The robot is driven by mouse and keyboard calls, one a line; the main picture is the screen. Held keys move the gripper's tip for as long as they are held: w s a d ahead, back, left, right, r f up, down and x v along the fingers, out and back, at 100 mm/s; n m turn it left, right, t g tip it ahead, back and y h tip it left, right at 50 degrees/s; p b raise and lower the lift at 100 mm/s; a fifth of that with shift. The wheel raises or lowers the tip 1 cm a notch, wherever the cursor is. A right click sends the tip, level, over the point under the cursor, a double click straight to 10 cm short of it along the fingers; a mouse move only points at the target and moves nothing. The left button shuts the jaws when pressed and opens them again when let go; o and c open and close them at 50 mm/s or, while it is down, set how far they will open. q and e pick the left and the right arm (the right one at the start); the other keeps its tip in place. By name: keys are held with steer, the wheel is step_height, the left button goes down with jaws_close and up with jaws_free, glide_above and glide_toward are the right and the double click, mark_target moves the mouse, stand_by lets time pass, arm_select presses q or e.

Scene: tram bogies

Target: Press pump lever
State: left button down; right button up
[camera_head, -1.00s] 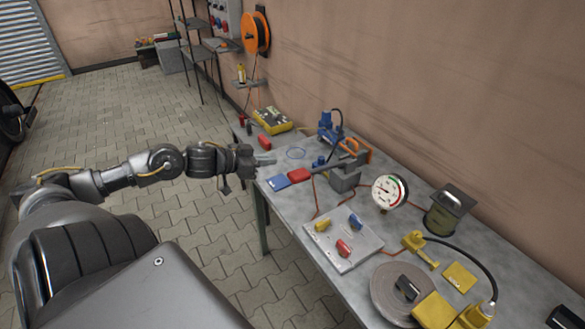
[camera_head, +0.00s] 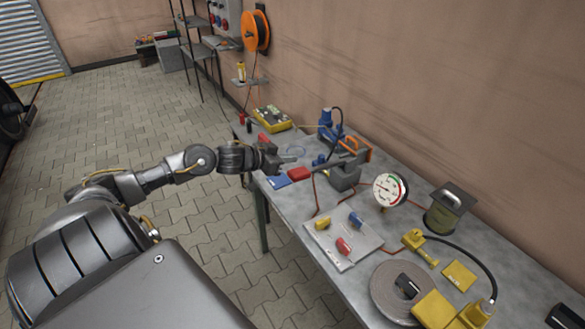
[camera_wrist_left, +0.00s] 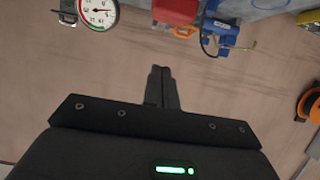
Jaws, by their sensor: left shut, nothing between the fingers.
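On the workbench, a grey pump block (camera_head: 344,179) carries a dark lever (camera_head: 328,165), with a red pad (camera_head: 299,174) at its left end. The red pad also shows at the top edge of the wrist view (camera_wrist_left: 175,11). My left gripper (camera_head: 288,158) is shut and empty, with its fingertips over the bench's left part, just beyond the red pad in the picture. I see no clear contact with it. In the wrist view the closed fingers (camera_wrist_left: 162,76) point toward the pad with a gap between. My right gripper is not in view.
A pressure gauge (camera_head: 390,190) stands right of the pump. A blue device (camera_head: 328,127) with a hose stands behind it, and a yellow box (camera_head: 271,119) at the far end. A plate with coloured levers (camera_head: 320,238) lies in front. A wall runs behind the bench.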

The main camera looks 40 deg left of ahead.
mark_target(293, 173)
arm_select(q)
steer(key=x, duration=0.2)
steer(key=shift+w+d+f, duration=0.1)
steer(key=shift+w+f, duration=0.1)
steer(key=shift+f, duration=0.1)
step_height(293, 173, down, 2)
steer(key=shift+s+f+p, duration=0.2)
steer(key=shift+p, duration=0.3)
steer(key=shift+s+f, duration=0.15)
steer(key=shift+f, duration=0.45)
